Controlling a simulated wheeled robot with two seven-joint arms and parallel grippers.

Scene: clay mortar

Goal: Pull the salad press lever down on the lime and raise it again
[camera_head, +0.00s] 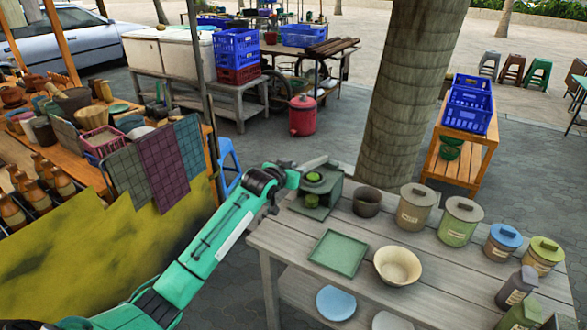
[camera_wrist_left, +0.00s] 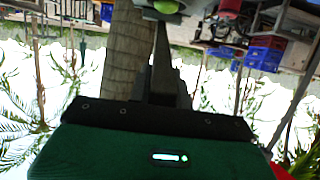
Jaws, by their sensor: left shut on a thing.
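The salad press (camera_head: 318,198) is a dark green-grey device at the back left corner of the wooden table. The green lime (camera_head: 314,176) sits in it, and part of it also shows at the top edge of the left wrist view (camera_wrist_left: 166,6). The press lever (camera_head: 315,162) is a grey bar above the lime, running left toward my gripper; in the wrist view the bar (camera_wrist_left: 161,55) runs to my gripper. My left gripper (camera_head: 292,172) is shut on the lever at the press's left side. Its fingertips are partly hidden by the wrist. My right gripper is out of view.
A dark bowl (camera_head: 367,201), lidded canisters (camera_head: 460,221), a green tray (camera_head: 338,252) and a cream bowl (camera_head: 397,266) stand on the table (camera_head: 300,247) to the right. A tree trunk (camera_head: 400,100) rises behind. A stall with hanging cloths (camera_head: 160,160) is left of my arm.

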